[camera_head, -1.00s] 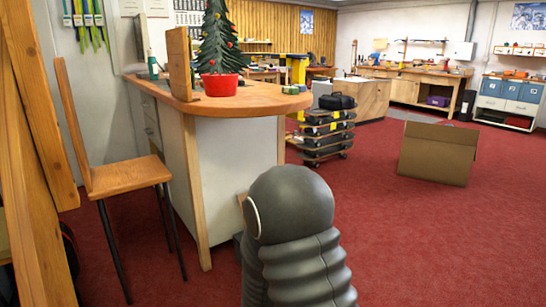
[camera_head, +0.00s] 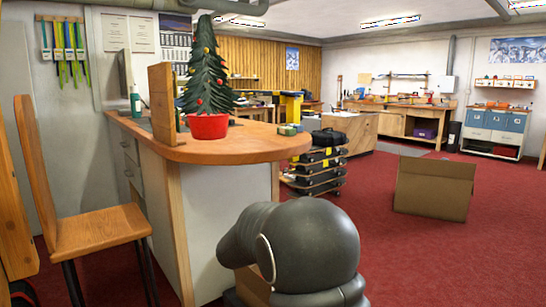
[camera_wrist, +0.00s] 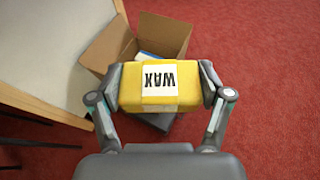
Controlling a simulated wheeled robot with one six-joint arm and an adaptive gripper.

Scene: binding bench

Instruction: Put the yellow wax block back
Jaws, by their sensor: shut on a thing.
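My gripper (camera_wrist: 161,90) is shut on the yellow wax block (camera_wrist: 130,88) in the wrist view. The block has a white label that reads WAX, upside down in this view. One finger presses on each side of it. Below it, an open cardboard box (camera_wrist: 108,48) stands on the red floor, partly hidden behind the block. Something white and blue shows inside that box. In the head view my gripper and the block are not seen; my dark arm fills the lower middle.
A wooden-topped counter (camera_head: 215,146) with a potted Christmas tree (camera_head: 208,125) stands to the left, a chair (camera_head: 98,228) beside it. Another cardboard box (camera_head: 433,188) sits on the open red floor at right.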

